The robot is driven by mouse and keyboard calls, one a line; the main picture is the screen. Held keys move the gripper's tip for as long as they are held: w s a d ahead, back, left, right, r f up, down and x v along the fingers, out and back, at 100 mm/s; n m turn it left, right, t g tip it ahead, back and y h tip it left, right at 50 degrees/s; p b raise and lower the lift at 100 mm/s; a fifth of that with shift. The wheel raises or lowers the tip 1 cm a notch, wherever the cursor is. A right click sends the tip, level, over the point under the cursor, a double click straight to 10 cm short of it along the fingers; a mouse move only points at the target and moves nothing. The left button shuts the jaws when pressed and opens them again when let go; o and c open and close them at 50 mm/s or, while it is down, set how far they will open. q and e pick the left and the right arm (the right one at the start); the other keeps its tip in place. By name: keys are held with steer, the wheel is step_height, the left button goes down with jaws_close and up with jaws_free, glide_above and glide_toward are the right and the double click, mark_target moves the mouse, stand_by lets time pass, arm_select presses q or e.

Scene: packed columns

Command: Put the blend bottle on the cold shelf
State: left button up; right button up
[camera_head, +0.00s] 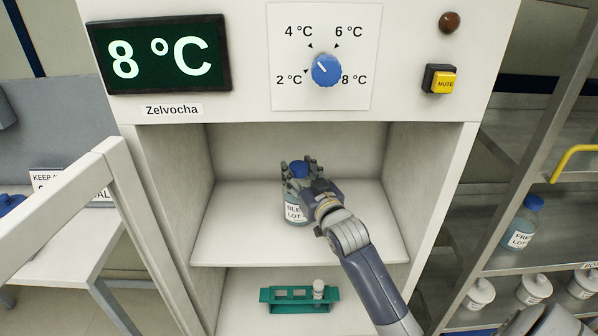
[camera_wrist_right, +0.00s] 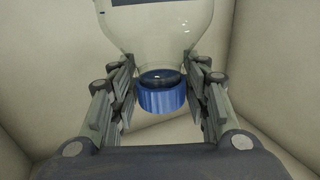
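The blend bottle (camera_head: 294,212) is a clear bottle with a blue cap and a white label partly reading "BLE... LOT". It is upright inside the cabinet, over the upper shelf (camera_head: 235,245). I cannot tell whether its base touches the shelf. My right gripper (camera_head: 299,172) is at its top, fingers on both sides of the neck. In the right wrist view, the blue cap (camera_wrist_right: 162,97) lies between the fingers and the fingertips close in at the neck, seemingly touching it.
The cabinet has an 8 °C display (camera_head: 160,55), a blue dial (camera_head: 326,70) and a yellow MUTE button (camera_head: 442,82). A green rack (camera_head: 275,306) holds a vial below. A second blue-capped bottle (camera_head: 522,225) and white jars (camera_head: 534,288) stand on the right rack.

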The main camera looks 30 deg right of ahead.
arm_select(q)
steer(key=shift+a, duration=0.35)
steer(key=shift+s+a, duration=0.1)
arm_select(e)
steer(key=shift+r, duration=0.1)
steer(key=shift+r, duration=0.25)
arm_select(q)
step_height(320, 180, down, 2)
steer(key=shift+f+b, duration=0.15)
steer(key=shift+b, duration=1)
arm_select(e)
steer(key=s+a, duration=0.2)
steer(key=s, duration=0.9)
steer(key=shift+s+f, duration=0.15)
steer(key=shift+s, duration=0.25)
